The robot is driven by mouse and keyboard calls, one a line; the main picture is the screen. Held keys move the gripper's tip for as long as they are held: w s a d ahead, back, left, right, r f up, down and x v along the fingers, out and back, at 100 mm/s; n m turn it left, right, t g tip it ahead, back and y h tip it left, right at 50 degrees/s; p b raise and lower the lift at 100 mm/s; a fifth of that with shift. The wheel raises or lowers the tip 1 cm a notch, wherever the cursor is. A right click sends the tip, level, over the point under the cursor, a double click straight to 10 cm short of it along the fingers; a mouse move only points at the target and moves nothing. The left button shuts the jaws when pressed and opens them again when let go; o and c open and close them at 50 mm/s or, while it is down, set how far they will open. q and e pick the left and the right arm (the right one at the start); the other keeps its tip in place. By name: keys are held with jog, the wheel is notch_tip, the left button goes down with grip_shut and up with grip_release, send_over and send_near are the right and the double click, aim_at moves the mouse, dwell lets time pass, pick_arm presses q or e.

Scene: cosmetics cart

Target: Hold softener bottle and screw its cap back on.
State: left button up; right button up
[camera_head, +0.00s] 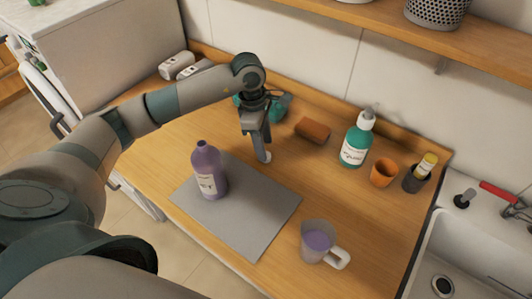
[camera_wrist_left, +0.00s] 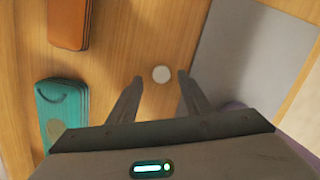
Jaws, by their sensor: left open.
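The purple softener bottle (camera_head: 208,174) stands upright, uncapped, on the grey mat (camera_head: 252,215). A small round white cap (camera_head: 267,157) lies on the wooden counter just beyond the mat's far edge. In the left wrist view the cap (camera_wrist_left: 161,74) shows between and slightly ahead of the two fingertips. My left gripper (camera_head: 262,150) points down close over the cap, open and empty; the wrist view shows its spread fingers (camera_wrist_left: 160,79). Whether the fingers touch the cap cannot be told. My right gripper is not in view.
A brown block (camera_head: 312,130) and a teal item (camera_wrist_left: 64,112) lie near the gripper. A measuring cup (camera_head: 314,241) with purple liquid stands near the front. The sink (camera_head: 480,255) lies beyond.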

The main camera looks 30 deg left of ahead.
pick_arm(q)
jog(key=shift+d+f+p, duration=0.2)
jog(key=shift+f+p, duration=0.4)
jog(key=shift+f, duration=0.95)
jog(key=shift+s, duration=0.1)
jog(key=c, duration=1.1)
